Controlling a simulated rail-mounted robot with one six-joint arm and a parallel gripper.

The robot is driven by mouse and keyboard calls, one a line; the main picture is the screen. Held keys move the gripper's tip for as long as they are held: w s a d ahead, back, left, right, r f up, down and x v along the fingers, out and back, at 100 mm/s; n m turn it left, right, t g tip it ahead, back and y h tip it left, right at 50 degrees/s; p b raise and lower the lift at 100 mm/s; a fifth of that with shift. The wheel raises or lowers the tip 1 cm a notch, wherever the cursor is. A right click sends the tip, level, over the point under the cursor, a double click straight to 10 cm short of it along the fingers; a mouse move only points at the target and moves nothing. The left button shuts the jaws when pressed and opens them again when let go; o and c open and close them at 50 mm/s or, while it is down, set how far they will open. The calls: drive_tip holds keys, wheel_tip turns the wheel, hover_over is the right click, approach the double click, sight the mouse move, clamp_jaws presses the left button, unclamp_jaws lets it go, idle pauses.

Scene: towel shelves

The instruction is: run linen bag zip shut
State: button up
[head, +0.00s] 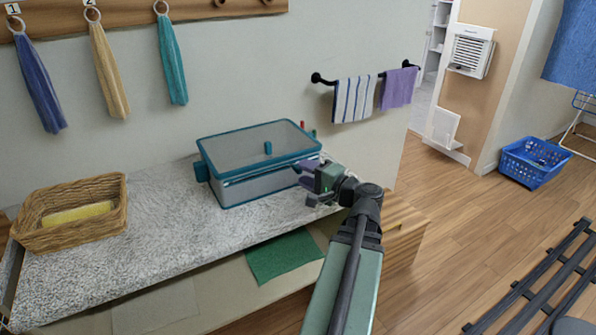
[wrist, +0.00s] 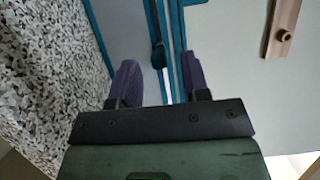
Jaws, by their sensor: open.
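The linen bag (head: 240,192) is a box shape with teal edges and a pale, see-through-looking top, standing on the speckled counter. My gripper (head: 303,174) is at the bag's right front end. Its purple fingers are open and apart in the wrist view (wrist: 159,80), one on each side of the zip line. The slider lies just ahead, between the fingers' lines, and nothing is held. The track nearest me is hidden by my gripper.
A wicker basket (head: 108,197) with a yellow cloth stands at the counter's left. A green cloth (head: 283,256) lies below the counter front. Towels hang on wall pegs and on a black rail (head: 340,81). The counter (head: 165,225) is clear between basket and bag.

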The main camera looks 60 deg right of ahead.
sight(302, 172)
drive_tip(key=shift+w, duration=1.5)
clamp_jaws()
